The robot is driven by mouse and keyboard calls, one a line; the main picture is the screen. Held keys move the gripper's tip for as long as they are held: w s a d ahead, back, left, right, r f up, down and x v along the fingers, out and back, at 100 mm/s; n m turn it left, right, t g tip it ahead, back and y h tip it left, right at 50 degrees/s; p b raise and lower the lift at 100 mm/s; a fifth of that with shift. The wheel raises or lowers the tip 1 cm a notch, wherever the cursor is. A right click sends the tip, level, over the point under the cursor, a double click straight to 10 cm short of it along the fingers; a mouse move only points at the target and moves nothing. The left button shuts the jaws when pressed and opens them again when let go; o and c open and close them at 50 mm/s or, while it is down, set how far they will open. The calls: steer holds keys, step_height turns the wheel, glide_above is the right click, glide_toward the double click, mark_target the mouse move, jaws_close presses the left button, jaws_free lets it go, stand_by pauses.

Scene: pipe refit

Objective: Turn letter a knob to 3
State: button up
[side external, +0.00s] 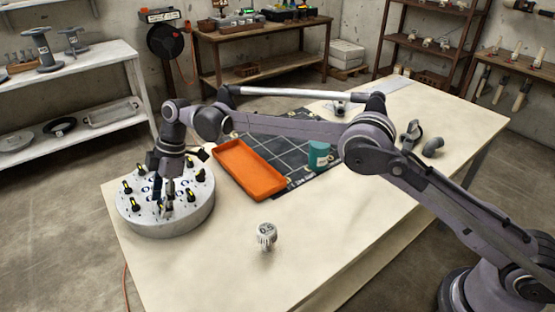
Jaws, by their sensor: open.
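A round grey knob panel (150,224) sits at the left end of the table. Several black knobs with yellow marks, such as one knob (127,187), stand on its light top, with small blue-marked labels beside them. The letters and numbers are too small to read, so I cannot tell which knob is letter a or where it points. My gripper (167,206) is open and points down over the middle of the panel. Its fingers hide part of the top, and I cannot tell whether they are around a knob or above one.
An orange tray (249,188) lies right of the panel on a dark gridded mat (285,145). A teal cylinder (318,156) stands near the mat's right edge. A small white ribbed part (266,235) stands near the front.

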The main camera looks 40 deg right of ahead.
steer(key=c, duration=1.2)
steer(key=shift+o, duration=0.2)
